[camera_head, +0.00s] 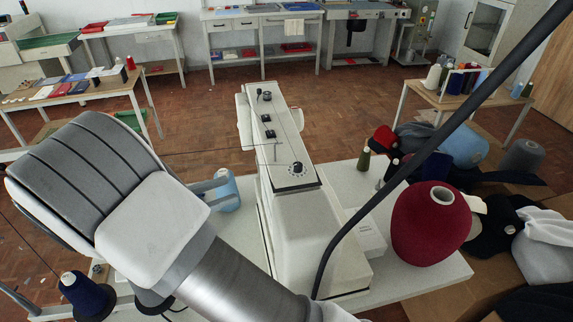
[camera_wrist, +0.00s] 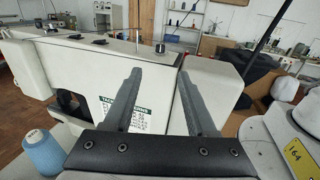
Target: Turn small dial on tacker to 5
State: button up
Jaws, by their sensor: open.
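The tacker (camera_head: 300,220) is a long cream machine in the middle of the head view, on a white table. A round black dial with pale marks around it (camera_head: 297,168) sits at the near end of its top; its setting is too small to read. Smaller black controls (camera_head: 267,118) sit farther along the top. In the wrist view the tacker's side (camera_wrist: 90,75) fills the middle, with a dark knob (camera_wrist: 160,47) on its top edge. My gripper (camera_wrist: 159,74) is open and empty, its fingers before the tacker's side below that knob.
A large red thread cone (camera_head: 430,225) stands right of the tacker, and a blue spool (camera_head: 226,190) left of it. A thin rod (camera_head: 262,147) crosses above the tacker's top. A black curved tube (camera_head: 420,160) passes in front at right.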

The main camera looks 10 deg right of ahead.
aim_at(293, 167)
jog(key=p+x, duration=0.2)
jog(key=x, duration=1.3)
jog(key=shift+d, duration=0.25)
grip_shut()
